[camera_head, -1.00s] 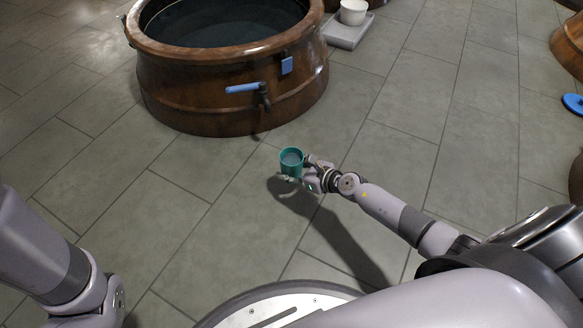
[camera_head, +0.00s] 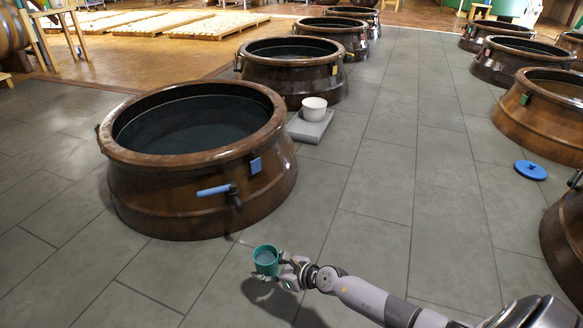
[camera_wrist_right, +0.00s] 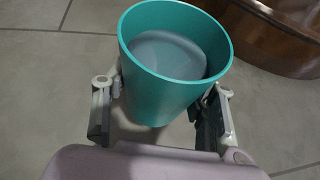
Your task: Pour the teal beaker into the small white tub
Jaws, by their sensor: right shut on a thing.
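The teal beaker (camera_head: 265,261) is upright in my right gripper (camera_head: 284,267), held above the floor in front of the nearest jar. The right wrist view shows the beaker (camera_wrist_right: 165,95) between the two fingers of the gripper (camera_wrist_right: 160,110), with a pale greyish content inside. The small white tub (camera_head: 314,109) stands on a grey slab (camera_head: 311,131) on the floor, between the two left-hand jars and well beyond the beaker. My left gripper is not in view.
A large brown jar (camera_head: 135,190) with dark liquid and a blue-handled tap (camera_head: 214,190) stands left of the beaker. More jars line both sides. A blue disc (camera_head: 530,170) lies on the floor at right. The tiled aisle (camera_head: 385,190) between is clear.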

